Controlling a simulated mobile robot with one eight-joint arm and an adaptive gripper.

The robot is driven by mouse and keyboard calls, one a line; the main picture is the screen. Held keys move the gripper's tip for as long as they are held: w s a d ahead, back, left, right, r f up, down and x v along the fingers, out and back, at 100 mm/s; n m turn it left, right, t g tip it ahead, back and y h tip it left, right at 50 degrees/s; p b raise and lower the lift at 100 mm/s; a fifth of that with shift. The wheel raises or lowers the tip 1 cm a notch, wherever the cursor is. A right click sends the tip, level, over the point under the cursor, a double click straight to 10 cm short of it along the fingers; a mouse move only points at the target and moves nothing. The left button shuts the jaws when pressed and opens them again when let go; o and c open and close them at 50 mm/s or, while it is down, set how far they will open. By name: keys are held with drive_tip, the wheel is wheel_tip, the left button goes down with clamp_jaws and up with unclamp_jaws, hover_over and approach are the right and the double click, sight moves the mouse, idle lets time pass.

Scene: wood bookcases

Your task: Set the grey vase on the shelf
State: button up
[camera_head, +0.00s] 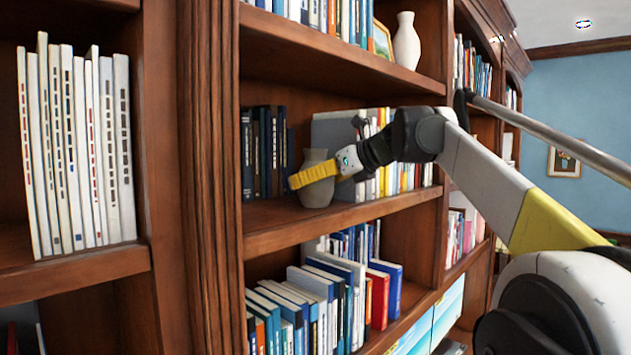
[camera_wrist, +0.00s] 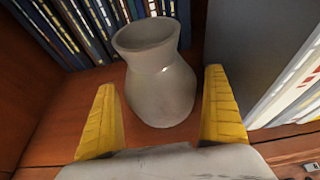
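The grey vase (camera_head: 317,188) stands upright on the middle wooden shelf (camera_head: 290,222) of the bookcase, near its front left. It also shows in the wrist view (camera_wrist: 160,80), between and a little beyond the two yellow fingers. My gripper (camera_head: 305,178) reaches in from the right with one yellow finger across the front of the vase in the head view. In the wrist view my gripper (camera_wrist: 162,108) is open, with a finger on each side of the vase and a visible gap to each. The vase's base appears to rest on the shelf board.
Dark blue books (camera_head: 263,150) stand left of and behind the vase. A grey binder (camera_head: 335,130) and pale books stand close on its right. A white vase (camera_head: 406,42) stands on the shelf above. The shelf board overhead and a wooden upright (camera_head: 215,180) on the left bound the space.

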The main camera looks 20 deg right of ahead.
drive_tip(key=shift+r, duration=0.2)
drive_tip(key=b+v, duration=0.2)
drive_tip(key=v, duration=1)
